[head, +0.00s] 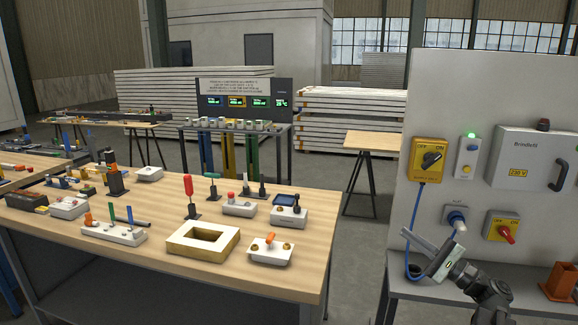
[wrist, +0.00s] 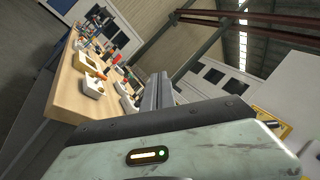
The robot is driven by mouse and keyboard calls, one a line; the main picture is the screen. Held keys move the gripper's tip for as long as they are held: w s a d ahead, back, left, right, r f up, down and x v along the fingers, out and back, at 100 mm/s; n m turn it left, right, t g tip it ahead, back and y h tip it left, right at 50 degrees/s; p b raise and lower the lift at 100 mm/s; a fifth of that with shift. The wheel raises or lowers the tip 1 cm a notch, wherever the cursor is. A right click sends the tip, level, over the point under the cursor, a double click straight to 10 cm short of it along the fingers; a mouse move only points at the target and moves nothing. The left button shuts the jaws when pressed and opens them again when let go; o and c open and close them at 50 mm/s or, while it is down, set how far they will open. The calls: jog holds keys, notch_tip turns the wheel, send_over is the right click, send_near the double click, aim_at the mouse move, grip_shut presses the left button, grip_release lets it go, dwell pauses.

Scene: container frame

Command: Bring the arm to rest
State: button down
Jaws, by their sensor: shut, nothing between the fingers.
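My gripper (head: 412,240) is at the right in the head view, in front of the grey panel (head: 440,100) and above the low bench (head: 420,287). Its fingers are shut with nothing between them, and they point up and to the left. In the wrist view the closed fingers (wrist: 157,92) stick out beyond the worn, pale gripper housing (wrist: 160,150). The wrist view is strongly tilted. My arm bends down to the lower right of the head view.
A wooden workbench (head: 150,262) with tools and white blocks stands left. A square frame (head: 201,240) lies near its front. The panel carries a yellow switch (head: 430,160), a red-knobbed switch (head: 502,226) and a blue cable (head: 407,245) close to my gripper. Open floor separates the benches.

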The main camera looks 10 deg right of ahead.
jog(key=w+a+f+n+g+y+p, duration=0.1)
jog(key=w+a+f+n+g, duration=0.15)
jog(key=a, duration=0.55)
jog(key=w+a+f+n+g, duration=0.1)
jog(key=a+g, duration=0.2)
jog(key=a, duration=0.5)
jog(key=s+a+f+n+g+h+p, duration=0.1)
jog(key=s+a+f+n+g+h, duration=0.2)
jog(key=a+f, duration=0.45)
jog(key=a+f+n+g+h+p, duration=0.15)
jog(key=a+f+g, duration=0.3)
jog(key=a, duration=0.65)
jog(key=s+a+f+n+g+h, duration=0.1)
jog(key=s+f+n+g+h, duration=0.2)
jog(key=s+f+n+h, duration=0.35)
jog(key=d+f+h, duration=0.5)
jog(key=d, duration=0.7)
jog(key=shift+n, duration=0.45)
jog(key=shift+w+d, duration=0.1)
